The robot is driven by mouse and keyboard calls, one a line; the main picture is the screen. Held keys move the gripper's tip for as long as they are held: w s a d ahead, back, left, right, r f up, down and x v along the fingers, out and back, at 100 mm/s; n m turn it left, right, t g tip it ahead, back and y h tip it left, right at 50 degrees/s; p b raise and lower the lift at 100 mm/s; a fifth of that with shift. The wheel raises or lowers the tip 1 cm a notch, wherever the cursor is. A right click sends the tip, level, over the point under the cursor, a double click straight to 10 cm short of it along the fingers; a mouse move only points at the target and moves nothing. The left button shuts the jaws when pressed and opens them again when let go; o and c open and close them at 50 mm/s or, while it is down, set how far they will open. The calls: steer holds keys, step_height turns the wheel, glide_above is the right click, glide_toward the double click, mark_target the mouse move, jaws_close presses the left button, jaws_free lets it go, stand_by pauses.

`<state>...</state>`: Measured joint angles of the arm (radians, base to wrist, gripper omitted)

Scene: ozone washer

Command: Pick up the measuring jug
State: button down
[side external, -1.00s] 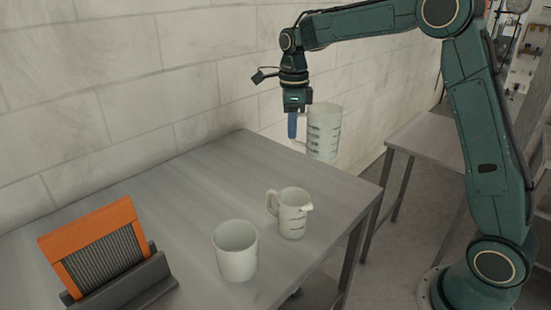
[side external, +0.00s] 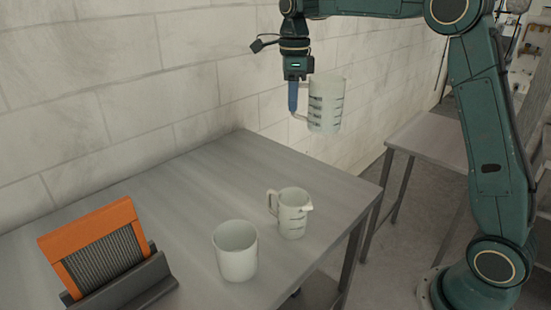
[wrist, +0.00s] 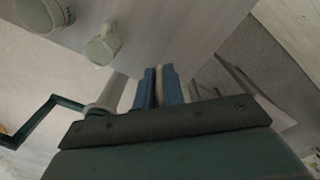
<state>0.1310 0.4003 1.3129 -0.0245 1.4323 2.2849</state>
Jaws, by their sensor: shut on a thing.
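The measuring jug (side external: 326,106) is a large pale jug with dark graduation marks. In the side external view it hangs upright in the air, above and beyond the table's back right edge. My gripper (side external: 293,108) points down with its blue fingers shut on the jug's handle, at the left of the jug's body. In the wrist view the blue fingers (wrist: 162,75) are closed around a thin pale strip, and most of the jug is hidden. A smaller marked jug (side external: 292,215) stands upright on the table, apart from my gripper.
A plain pale cup (side external: 236,252) stands left of the small jug on the grey table (side external: 165,215). An orange-framed panel (side external: 95,240) sits in a dark holder at the left. A brick wall (side external: 120,100) runs behind. The table's back half is clear.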

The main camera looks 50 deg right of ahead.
steer(key=shift+r, duration=0.4)
steer(key=shift+r, duration=0.1)
